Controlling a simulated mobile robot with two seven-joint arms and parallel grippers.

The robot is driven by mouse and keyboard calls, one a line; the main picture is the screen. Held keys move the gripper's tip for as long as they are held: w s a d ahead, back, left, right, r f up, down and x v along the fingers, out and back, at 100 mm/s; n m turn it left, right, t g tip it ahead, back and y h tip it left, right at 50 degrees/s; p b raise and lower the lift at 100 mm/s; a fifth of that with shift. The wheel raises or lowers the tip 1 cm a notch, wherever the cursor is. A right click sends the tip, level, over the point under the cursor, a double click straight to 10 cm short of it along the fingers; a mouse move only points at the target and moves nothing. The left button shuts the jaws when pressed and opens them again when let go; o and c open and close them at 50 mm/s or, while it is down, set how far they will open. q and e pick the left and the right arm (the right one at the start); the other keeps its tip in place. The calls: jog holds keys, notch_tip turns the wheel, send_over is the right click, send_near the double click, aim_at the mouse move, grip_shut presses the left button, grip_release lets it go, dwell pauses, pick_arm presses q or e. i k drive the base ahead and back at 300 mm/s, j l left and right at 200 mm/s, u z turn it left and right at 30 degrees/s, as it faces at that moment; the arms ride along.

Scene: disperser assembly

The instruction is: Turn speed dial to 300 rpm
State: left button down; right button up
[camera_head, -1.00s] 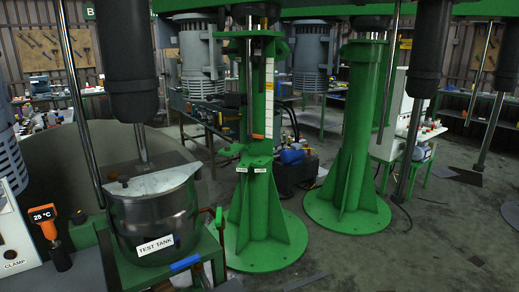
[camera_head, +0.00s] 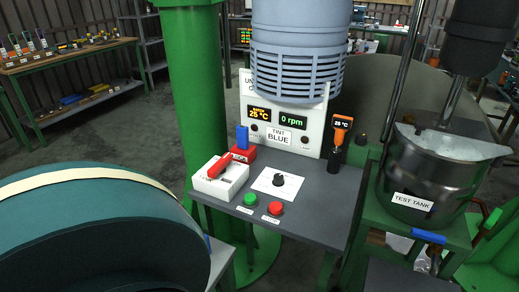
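The speed dial (camera_head: 279,180) is a small black knob on a white plate (camera_head: 291,191), on the grey top of a control table (camera_head: 325,205). Its scale marks are too small to read. A white panel (camera_head: 312,150) behind it carries a green display (camera_head: 293,119) reading 0 rpm and an amber display (camera_head: 259,113) reading 25 °C. A sign below reads TINT BLUE. A green button (camera_head: 250,199) and a red button (camera_head: 275,208) sit in front of the dial. Neither of my grippers is in view.
A red-handled switch in a white box (camera_head: 220,179) and a red block with a blue tab (camera_head: 242,147) stand left of the dial. An orange thermometer (camera_head: 340,130) stands right. The test tank (camera_head: 425,180) is further right. A large teal drum (camera_head: 100,240) fills the lower left.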

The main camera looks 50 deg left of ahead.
aim_at(278, 181)
jog(key=u, duration=1.25)
